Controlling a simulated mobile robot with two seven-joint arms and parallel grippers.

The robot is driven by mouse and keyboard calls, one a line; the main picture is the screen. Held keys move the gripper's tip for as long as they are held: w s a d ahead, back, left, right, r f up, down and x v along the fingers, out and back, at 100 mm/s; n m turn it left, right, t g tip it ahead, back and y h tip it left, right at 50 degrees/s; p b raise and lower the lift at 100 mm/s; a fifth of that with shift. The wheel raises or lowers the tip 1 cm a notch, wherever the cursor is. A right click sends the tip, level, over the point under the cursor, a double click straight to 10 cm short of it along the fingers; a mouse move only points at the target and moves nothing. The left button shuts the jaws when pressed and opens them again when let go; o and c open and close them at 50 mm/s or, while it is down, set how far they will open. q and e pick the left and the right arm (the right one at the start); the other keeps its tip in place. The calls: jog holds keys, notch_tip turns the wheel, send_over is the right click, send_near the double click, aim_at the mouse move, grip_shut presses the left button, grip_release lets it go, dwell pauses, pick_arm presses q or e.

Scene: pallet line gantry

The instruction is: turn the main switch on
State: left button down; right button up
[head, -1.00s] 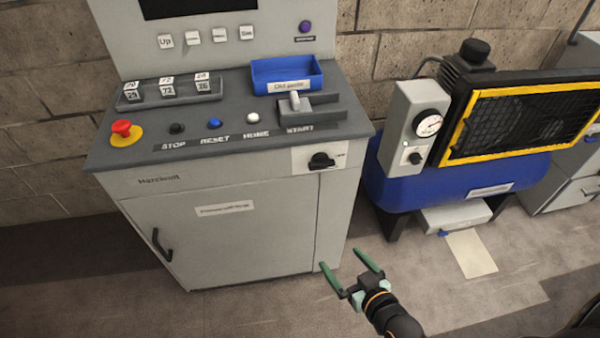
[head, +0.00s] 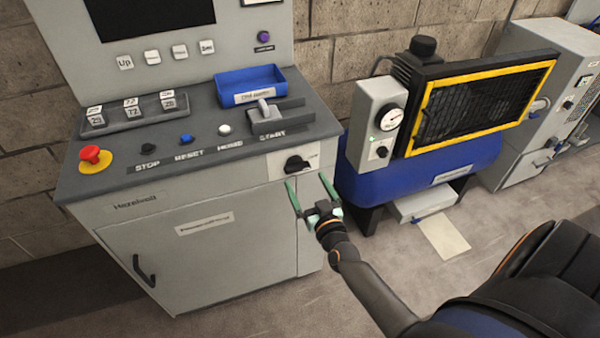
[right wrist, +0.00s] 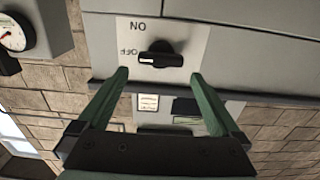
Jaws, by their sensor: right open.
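The main switch (head: 297,164) is a black rotary knob on a pale plate at the upper right of the grey cabinet's front. In the right wrist view the knob (right wrist: 160,57) lies crosswise, its white mark at the left, on the side of the OFF label. The ON label is above it in that picture. My right gripper (head: 307,179) is open with two green fingers, just below and in front of the switch. In the wrist view its fingertips (right wrist: 158,76) stand either side of the knob's line, with nothing between them. My left gripper is not in view.
The console top carries a red emergency button (head: 92,156), several push buttons, a lever (head: 264,108) and a blue tray (head: 248,87). A blue compressor (head: 420,170) with a gauge stands close to the right of the cabinet.

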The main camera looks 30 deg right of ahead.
aim_at(299, 169)
jog(key=shift+x, duration=2.35)
jog(key=shift+a, duration=0.1)
jog(key=c, duration=1.1)
jog(key=shift+o, duration=0.2)
